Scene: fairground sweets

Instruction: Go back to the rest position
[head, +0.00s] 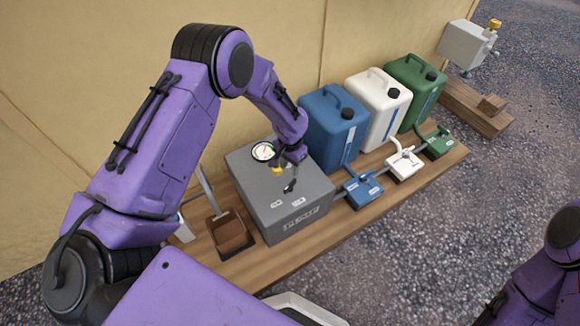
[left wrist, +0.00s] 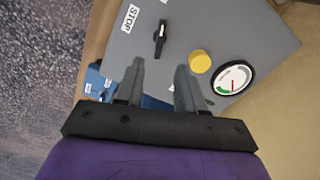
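My left gripper (head: 294,157) is above the top of the grey control box (head: 252,187), near its far right side. In the left wrist view its two fingers (left wrist: 160,75) stand apart with nothing between them. The box's black switch (left wrist: 160,38), yellow button (left wrist: 200,61) and round gauge (left wrist: 233,78) show beyond the fingertips, and the fingers look clear of them. The purple left arm arches over the left of the head view. Part of my right arm (head: 545,270) shows at the lower right, but its gripper cannot be made out.
The box stands on a wooden bench (head: 275,268) along a tan wall. Blue (head: 333,125), white (head: 378,108) and green (head: 415,90) canisters stand to the right, with small matching valve boxes in front. A brown container (head: 229,232) is left of the box. Gravel in front is open.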

